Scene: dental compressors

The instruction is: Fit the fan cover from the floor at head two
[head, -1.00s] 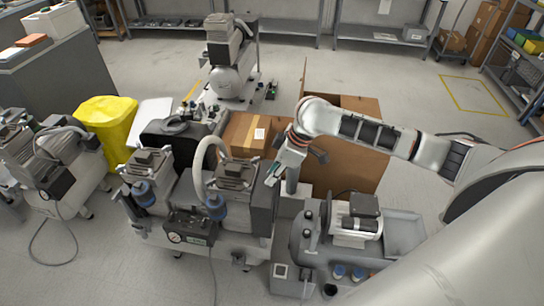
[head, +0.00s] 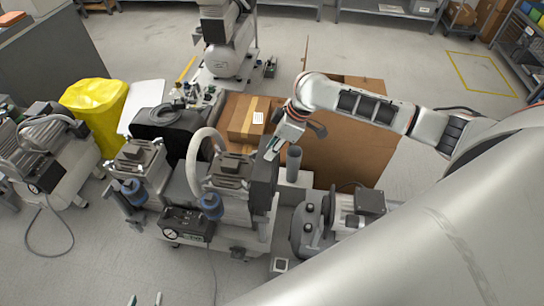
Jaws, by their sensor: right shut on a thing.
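The two-head compressor stands left of centre, with a left pump head (head: 137,155) and a right pump head (head: 228,172). My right gripper (head: 271,150) comes from the upper right, pointing down-left. It is shut on the top edge of a dark grey, plate-like piece (head: 263,186), which looks like the fan cover. This piece stands upright at the right side of the right head. I cannot tell whether it is seated or just close to it. My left gripper (head: 145,299) shows only as two separated fingertips at the bottom edge, open and empty.
An open cardboard box (head: 345,150) and a closed carton (head: 247,118) stand behind. A small motor unit (head: 345,208) is at right of the compressor. A yellow bag (head: 95,103) and another compressor (head: 50,160) are at left. The floor at lower left is clear.

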